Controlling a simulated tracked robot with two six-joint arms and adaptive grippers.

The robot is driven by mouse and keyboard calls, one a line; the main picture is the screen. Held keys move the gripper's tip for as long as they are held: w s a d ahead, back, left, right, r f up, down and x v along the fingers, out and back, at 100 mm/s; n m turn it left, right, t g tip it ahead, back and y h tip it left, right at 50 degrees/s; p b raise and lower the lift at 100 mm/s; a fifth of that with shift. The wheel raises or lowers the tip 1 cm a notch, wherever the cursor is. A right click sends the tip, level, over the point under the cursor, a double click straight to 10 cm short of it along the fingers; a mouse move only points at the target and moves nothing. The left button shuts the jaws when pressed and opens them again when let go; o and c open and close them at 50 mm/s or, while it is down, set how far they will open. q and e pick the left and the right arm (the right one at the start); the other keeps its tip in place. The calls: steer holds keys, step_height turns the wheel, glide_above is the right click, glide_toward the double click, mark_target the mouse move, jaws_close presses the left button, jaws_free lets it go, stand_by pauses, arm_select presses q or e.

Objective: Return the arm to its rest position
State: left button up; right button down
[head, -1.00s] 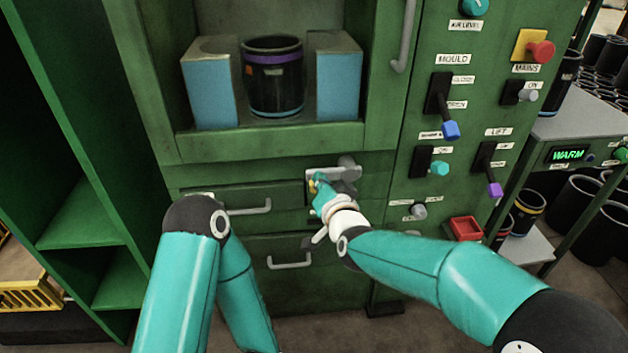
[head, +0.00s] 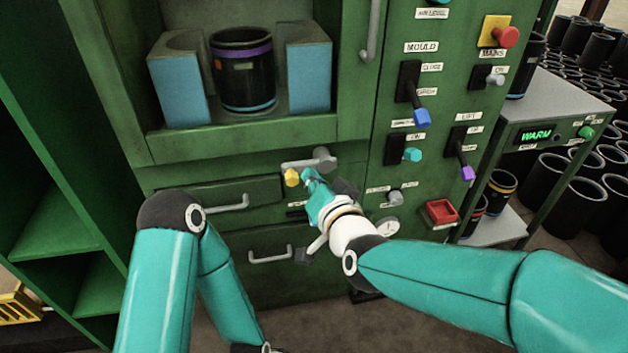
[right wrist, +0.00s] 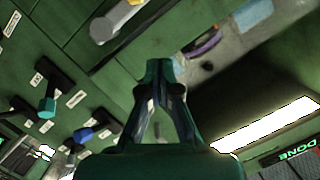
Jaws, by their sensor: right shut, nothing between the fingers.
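My right gripper (head: 306,174) is in front of the green machine, just right of and below a yellow-tipped grey lever (head: 309,163). In the right wrist view its fingers (right wrist: 158,72) are together and empty, and the lever (right wrist: 118,18) is beyond them, apart from the tips. My right arm (head: 440,270) reaches in from the lower right. My left arm (head: 160,285) is folded at the lower left and runs down out of the picture; its gripper is not visible.
A black sleeve (head: 243,85) with a purple band stands between two blue blocks (head: 182,92) in the machine's recess. Drawer handles (head: 228,204) stick out below. A switch panel (head: 437,60), a red tray (head: 441,212) and a bench reading WARM (head: 560,112) lie to the right.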

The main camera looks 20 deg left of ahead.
steer(key=shift+s+d+r, duration=0.15)
steer(key=shift+s+d, duration=0.15)
steer(key=shift+s, duration=0.15)
steer(key=shift+w, duration=0.1)
